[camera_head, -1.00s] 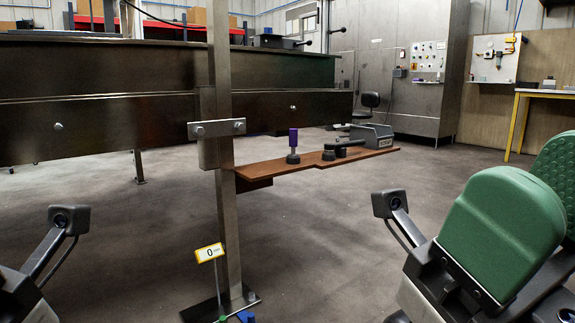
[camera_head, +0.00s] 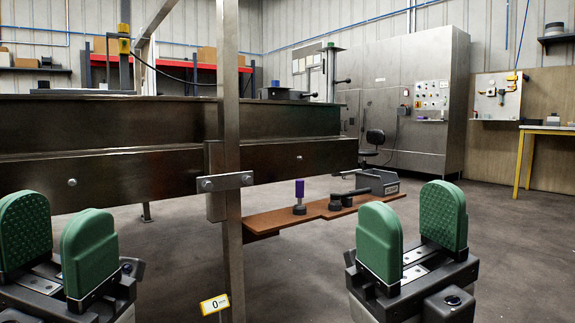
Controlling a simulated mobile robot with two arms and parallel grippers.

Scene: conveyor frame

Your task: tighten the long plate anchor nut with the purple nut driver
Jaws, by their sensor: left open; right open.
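The purple nut driver (camera_head: 299,188) stands upright in a dark round holder on the brown shelf. A metal plate (camera_head: 228,181) with a bolt or nut head at each end is fixed across the upright post (camera_head: 229,110); I cannot tell which fastener is the anchor nut. My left gripper (camera_head: 57,240) has green pads, is open and empty at the lower left, well left of the post. My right gripper (camera_head: 411,232) is open and empty at the lower right, to the right of the driver and nearer to me. Neither touches anything.
The brown shelf (camera_head: 270,220) juts right from the post and also carries a dark tool (camera_head: 345,199) and a grey box (camera_head: 378,183). The conveyor beam (camera_head: 110,175) runs behind the post. A small tag reading 0 (camera_head: 215,304) hangs low by the post. Floor at right is clear.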

